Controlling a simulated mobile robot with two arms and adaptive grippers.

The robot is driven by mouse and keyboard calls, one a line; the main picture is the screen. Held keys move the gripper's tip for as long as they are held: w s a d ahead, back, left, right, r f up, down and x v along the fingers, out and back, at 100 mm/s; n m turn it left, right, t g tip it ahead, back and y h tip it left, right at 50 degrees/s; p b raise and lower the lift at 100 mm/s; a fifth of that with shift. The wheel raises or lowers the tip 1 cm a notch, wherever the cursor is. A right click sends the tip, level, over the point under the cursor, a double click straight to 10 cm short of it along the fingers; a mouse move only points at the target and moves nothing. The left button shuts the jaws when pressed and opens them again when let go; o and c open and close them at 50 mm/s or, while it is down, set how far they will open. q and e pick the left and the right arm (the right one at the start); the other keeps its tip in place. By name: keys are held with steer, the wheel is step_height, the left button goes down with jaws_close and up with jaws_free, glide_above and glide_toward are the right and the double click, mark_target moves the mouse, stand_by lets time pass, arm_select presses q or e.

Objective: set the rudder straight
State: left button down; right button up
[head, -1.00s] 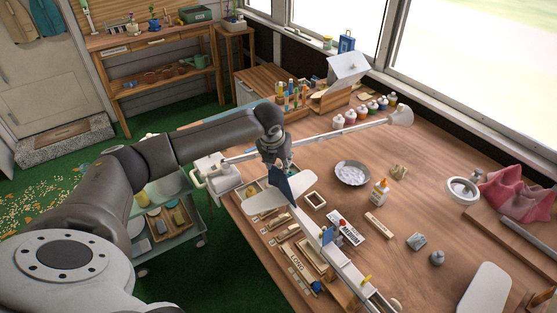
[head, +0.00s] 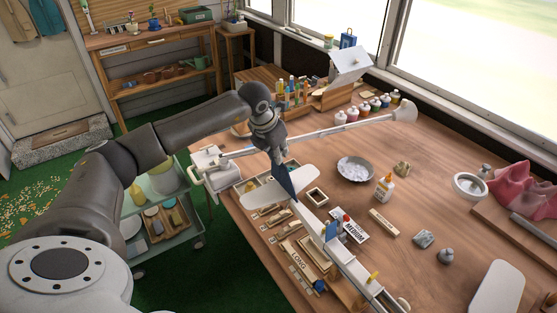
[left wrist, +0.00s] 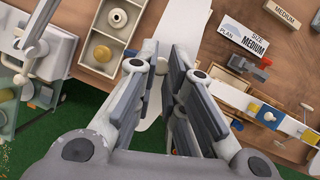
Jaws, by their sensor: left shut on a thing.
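A model aircraft lies along the left side of the bench, with a white tailplane (head: 256,196) at its far end and a pale fuselage (head: 350,262) running toward the lower right. The dark blue rudder (head: 286,183) stands upright at the tail. My left gripper (head: 279,160) reaches down onto the rudder's upper part and is shut on it. In the left wrist view the two fingers (left wrist: 172,95) are close together, with the white tailplane (left wrist: 153,112) below them; the rudder is mostly hidden between the pads. My right gripper is not in view.
A metal bowl (head: 355,170), a glue bottle (head: 384,187) and a sign reading MEDIUM (head: 350,227) stand nearby. The middle right of the bench (head: 435,205) is mostly clear.

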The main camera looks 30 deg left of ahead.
arm_select(q)
steer(key=shift+m, duration=0.4)
steer(key=c, duration=1.4)
jaws_free()
steer(key=shift+c, duration=0.2)
steer(key=v, duration=1.2)
steer(key=shift+a, duration=0.2)
